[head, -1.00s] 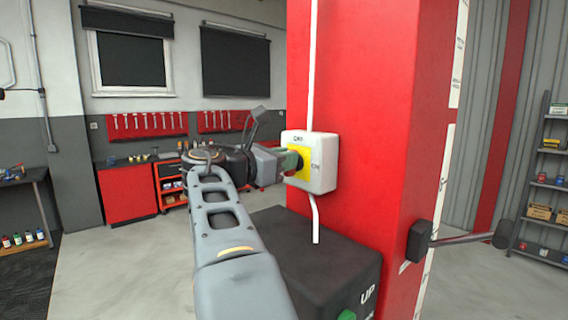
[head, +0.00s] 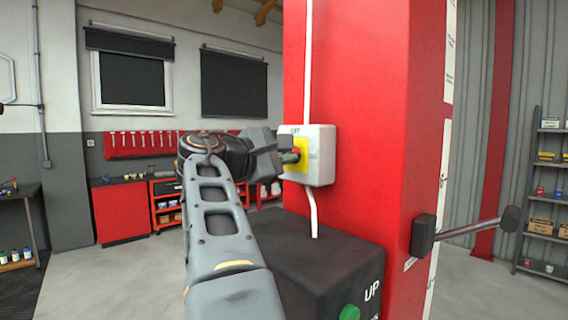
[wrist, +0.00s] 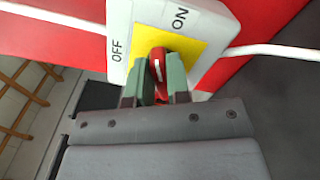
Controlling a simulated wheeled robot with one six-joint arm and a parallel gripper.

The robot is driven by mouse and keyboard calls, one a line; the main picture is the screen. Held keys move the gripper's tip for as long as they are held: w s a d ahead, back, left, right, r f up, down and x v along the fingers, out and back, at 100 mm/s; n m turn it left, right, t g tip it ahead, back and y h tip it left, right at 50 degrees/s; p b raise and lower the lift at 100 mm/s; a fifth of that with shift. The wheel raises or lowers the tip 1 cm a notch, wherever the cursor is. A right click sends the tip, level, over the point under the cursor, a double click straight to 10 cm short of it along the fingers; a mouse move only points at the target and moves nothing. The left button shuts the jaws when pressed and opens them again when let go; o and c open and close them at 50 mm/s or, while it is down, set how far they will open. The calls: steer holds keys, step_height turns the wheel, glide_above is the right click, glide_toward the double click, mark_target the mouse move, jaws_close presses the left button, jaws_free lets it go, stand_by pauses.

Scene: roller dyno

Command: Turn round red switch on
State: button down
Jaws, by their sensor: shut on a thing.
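The switch is a white box (head: 322,168) with a yellow plate (head: 303,146) on the red pillar. Its round red knob (wrist: 158,64) shows in the wrist view between my green fingertips. My gripper (wrist: 157,78) is shut on the knob, one finger on each side; it also shows at the box in the head view (head: 289,157). In the wrist view, OFF is to the knob's left and ON to its upper right. The knob's white mark lies between the two labels. Much of the knob is hidden by my fingers.
The red pillar (head: 372,110) stands directly behind the switch. A white cable (head: 313,213) runs down from the box to a dark box (head: 315,248) with a green UP button (head: 349,313). A dark lever (head: 465,230) sticks out at right. Red tool cabinets (head: 122,212) stand far behind.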

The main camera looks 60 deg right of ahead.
steer(key=m+b, duration=0.1)
steer(key=m, duration=0.1)
steer(key=m+b, duration=0.2)
steer(key=m, duration=0.1)
steer(key=shift+f, duration=0.4)
steer(key=shift+m, duration=0.4)
steer(key=shift+s, duration=0.1)
steer(key=c, duration=1.1)
jaws_free()
steer(key=b+v, duration=0.1)
steer(key=v, duration=1.3)
steer(key=shift+r, duration=0.1)
